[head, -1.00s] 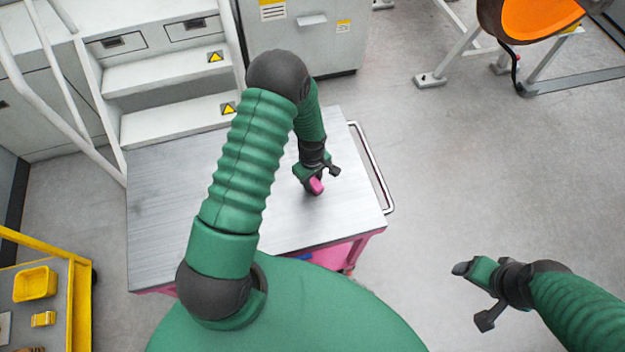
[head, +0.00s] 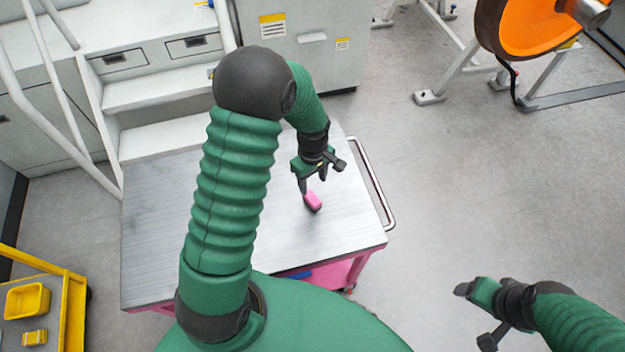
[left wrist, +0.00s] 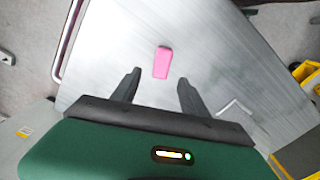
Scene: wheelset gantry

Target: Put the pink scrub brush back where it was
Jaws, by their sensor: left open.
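The pink scrub brush (head: 313,201) lies on the grey metal top of the pink cart (head: 170,230), toward its right side. My left gripper (head: 320,175) is just behind and above the brush, open and apart from it.
The cart top is otherwise mostly bare, with a handle rail (head: 375,185) on its right side. White steps (head: 160,95) and a grey cabinet (head: 305,50) stand behind it. A yellow cart (head: 70,310) is at lower left. An orange wheel (head: 535,25) stands at upper right.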

